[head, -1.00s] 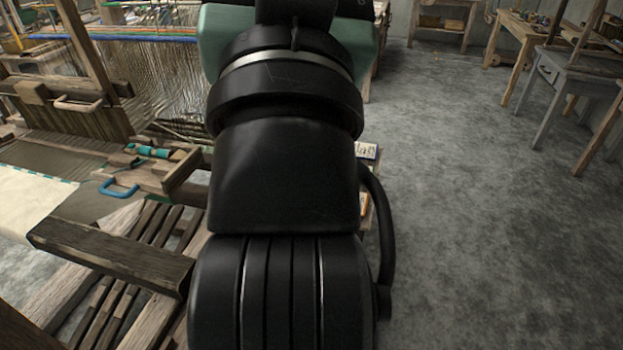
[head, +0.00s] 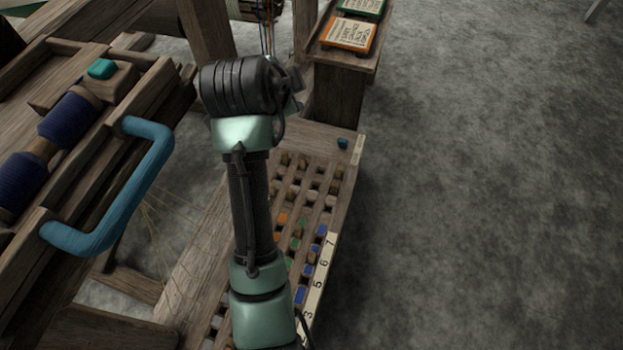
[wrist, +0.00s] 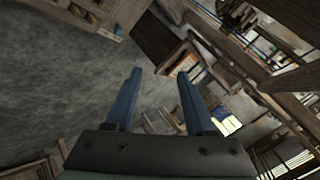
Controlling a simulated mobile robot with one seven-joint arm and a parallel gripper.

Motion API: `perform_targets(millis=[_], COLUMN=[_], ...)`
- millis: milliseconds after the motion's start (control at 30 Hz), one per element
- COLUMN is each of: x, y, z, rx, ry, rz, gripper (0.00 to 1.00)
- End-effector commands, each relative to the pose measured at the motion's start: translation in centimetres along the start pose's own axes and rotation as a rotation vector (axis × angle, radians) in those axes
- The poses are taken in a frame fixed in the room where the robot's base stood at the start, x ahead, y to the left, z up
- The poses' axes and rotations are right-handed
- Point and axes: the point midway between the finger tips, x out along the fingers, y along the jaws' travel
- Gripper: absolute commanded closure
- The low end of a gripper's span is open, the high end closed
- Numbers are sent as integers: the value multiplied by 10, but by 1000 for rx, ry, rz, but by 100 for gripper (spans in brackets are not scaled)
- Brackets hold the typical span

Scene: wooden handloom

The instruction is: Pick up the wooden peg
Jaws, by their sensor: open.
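Several small wooden pegs (head: 285,158) stand in the slatted peg board (head: 350,185) in the head view, among orange, green and blue pegs; I cannot tell which one the task names. My gripper (wrist: 158,77) is open in the wrist view, its two blue-grey fingers apart with nothing between them. In the head view my arm covers part of the board, and the gripper cannot be made out. A piece of the board seems to show at the top left of the wrist view, far from the fingers.
A dark loom part with a blue handle (head: 150,165) and blue thread spools (head: 75,118) is at the left. A wooden stand bears an orange booklet (head: 349,33) and a green one (head: 361,7) behind the board. The grey floor (head: 480,200) at the right is clear.

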Motion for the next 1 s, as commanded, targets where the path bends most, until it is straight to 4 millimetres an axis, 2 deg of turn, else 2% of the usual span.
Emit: perform_targets(millis=[33,67,100,200,333,433,567,767,1000], x=[32,44,58,68,64,58,57,71,95], y=[39,58,89,152,211,235,250,267,297], z=[27,40,60,94,123,133,138,140,142], rx=[45,80,137,271,389,438,464,467,466], ry=[-23,-33,-42,-13,77,138,175,177,175], rz=[91,155,264,520,766,868,916,916,916], gripper=[45,45,45,45,45,45,45,45,45])
